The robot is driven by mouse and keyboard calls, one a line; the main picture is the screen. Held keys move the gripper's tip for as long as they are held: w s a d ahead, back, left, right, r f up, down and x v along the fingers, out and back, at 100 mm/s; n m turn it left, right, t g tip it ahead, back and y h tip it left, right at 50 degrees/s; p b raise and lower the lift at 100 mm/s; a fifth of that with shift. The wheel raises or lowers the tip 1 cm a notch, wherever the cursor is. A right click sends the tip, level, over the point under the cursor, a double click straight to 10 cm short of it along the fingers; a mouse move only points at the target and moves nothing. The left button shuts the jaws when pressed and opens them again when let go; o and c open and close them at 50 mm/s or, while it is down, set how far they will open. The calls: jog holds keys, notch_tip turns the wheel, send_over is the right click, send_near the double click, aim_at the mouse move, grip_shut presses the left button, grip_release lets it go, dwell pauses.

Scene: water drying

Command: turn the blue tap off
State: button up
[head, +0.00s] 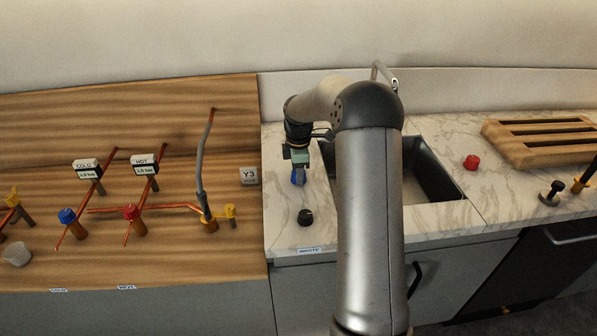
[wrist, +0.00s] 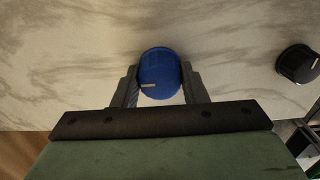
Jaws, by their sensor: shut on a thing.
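My gripper (head: 299,172) is over the marble counter, left of the sink, with its jaws shut on a blue tap knob (head: 296,177). In the wrist view the blue knob (wrist: 159,72) sits between the two fingers (wrist: 160,88), one on each side. A short pale mark on the knob lies nearly level in that view. The knob's underside is hidden, so I cannot see how it meets the counter. Another blue knob (head: 67,215) is on the COLD copper pipe at the left, away from my gripper.
A black knob (head: 305,217) stands on the counter close to my gripper. The dark sink (head: 430,172) is partly behind my arm. A red knob (head: 472,162) and a slatted wooden rack (head: 540,128) are on the right. Copper pipes with a red knob (head: 130,211) are on the left.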

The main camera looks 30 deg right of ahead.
jog(key=o, duration=1)
notch_tip(320, 180, up, 18)
jog(key=shift+f+b, duration=0.25)
jog(key=shift+b, duration=0.5)
